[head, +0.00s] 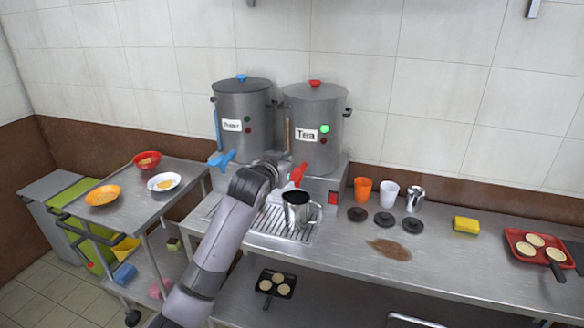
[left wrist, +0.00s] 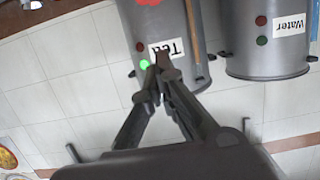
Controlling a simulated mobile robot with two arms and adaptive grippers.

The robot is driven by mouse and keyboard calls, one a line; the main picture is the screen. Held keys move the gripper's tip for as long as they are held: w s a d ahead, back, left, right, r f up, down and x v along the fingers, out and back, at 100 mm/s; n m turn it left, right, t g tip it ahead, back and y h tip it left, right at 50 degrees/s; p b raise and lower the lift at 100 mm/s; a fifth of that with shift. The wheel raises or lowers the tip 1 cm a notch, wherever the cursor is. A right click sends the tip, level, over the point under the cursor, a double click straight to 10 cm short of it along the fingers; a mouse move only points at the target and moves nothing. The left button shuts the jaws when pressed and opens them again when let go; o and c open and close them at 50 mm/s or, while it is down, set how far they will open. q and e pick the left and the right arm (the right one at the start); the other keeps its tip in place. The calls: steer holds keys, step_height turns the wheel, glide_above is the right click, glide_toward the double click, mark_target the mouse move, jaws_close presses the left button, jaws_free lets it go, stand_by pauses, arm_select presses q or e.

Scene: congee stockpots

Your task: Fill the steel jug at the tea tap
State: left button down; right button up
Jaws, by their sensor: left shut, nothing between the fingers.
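The steel jug (head: 296,211) stands upright on the drip tray under the tea urn; its inside looks dark and I cannot tell what it holds. The tea urn (head: 316,110) has a "Tea" label and a lit green lamp; it also shows upside down in the left wrist view (left wrist: 176,72). Its red tap lever (head: 298,174) is above the jug. My left gripper (head: 284,172) is beside the lever, partly hidden by my wrist; I cannot tell whether they touch. In the left wrist view its fingers (left wrist: 162,66) are shut and empty. My right gripper is out of view.
The water urn (head: 242,112) with a blue tap (head: 221,160) stands left. Right of the drip tray (head: 270,222) are cups, dark lids, a brown spill (head: 389,249), a yellow sponge (head: 466,225) and a red tray (head: 520,238). A trolley (head: 130,200) with bowls stands left.

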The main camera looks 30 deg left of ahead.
mark_target(295, 175)
arm_select(q)
steer(key=w+f+p, duration=0.1)
steer(key=w+f, duration=0.1)
steer(key=w+a+f+p, duration=0.1)
steer(key=w+f, duration=0.1)
steer(key=shift+w+f, duration=0.1)
steer(key=shift+w, duration=0.15)
steer(key=shift+f, duration=0.55)
steer(key=f+t+b, duration=0.2)
steer(key=b, duration=0.4)
steer(key=s+f+t+y+b, duration=0.1)
steer(key=t+b, duration=0.2)
steer(key=b, duration=0.3)
steer(key=shift+s+d+f, duration=0.1)
steer(key=shift+s+f, duration=0.05)
steer(key=shift+f, duration=0.2)
stand_by(5.2)
